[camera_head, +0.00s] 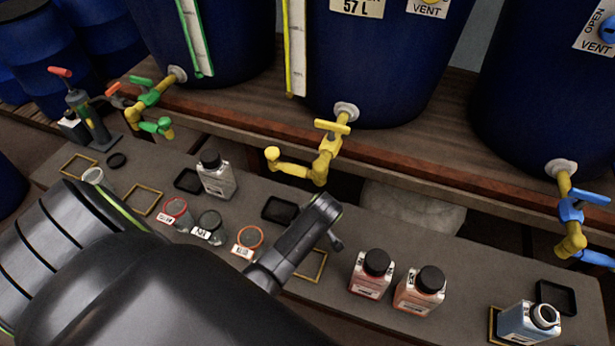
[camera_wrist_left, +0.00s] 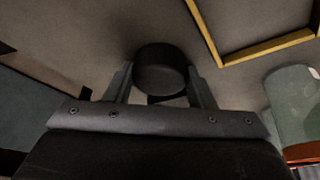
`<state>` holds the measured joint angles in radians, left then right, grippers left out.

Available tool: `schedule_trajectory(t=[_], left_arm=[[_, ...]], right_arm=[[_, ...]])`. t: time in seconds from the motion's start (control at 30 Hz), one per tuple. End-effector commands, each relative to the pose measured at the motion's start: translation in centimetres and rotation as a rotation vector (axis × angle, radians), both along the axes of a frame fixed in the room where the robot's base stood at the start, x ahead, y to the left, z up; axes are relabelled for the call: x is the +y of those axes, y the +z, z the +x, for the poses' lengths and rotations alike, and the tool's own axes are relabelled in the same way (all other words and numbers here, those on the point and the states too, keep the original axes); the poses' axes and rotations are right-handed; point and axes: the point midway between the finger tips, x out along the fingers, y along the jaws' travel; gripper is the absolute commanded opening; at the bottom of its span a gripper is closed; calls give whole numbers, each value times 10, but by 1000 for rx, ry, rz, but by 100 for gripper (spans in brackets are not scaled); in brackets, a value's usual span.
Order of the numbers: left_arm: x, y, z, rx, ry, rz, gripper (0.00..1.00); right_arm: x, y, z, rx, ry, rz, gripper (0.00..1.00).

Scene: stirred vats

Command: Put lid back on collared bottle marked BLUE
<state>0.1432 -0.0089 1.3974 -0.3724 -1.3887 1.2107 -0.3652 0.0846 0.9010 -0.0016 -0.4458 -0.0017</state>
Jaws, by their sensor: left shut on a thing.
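An open collared bottle (camera_head: 528,322) with bluish contents stands at the right end of the bench, its pale ringed mouth uncovered. Its label is too small to read. My left gripper (camera_wrist_left: 160,85) is shut on a black round lid (camera_wrist_left: 162,66), which sits between the two fingers above the grey bench top. In the head view my left gripper (camera_head: 334,236) is over the middle of the bench, well left of the open bottle; the lid is mostly hidden there. My right gripper is not in view.
Two black-capped bottles with reddish contents (camera_head: 371,274) (camera_head: 419,291) stand between my left gripper and the open bottle. Several jars (camera_head: 208,228) stand left. Yellow (camera_head: 327,150) and blue (camera_head: 571,215) taps overhang the back.

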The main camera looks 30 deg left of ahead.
Motion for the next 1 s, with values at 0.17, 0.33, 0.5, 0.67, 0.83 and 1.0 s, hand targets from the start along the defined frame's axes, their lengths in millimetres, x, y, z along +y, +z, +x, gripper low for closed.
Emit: schedule_trajectory(t=[0.17,0.33,0.5,0.67,0.83,1.0], left_arm=[[0,7,0,0,0,0,28],[0,20,0,0,0,0,28],[0,37,1,0,0,1,28],[-6,41,-25,5,2,-2,28],[-17,42,-70,6,3,-4,28],[-28,40,-118,6,2,-3,28]], right_arm=[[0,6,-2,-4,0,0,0],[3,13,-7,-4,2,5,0],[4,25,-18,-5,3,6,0],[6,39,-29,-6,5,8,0],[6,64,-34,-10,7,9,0],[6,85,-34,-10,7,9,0]])
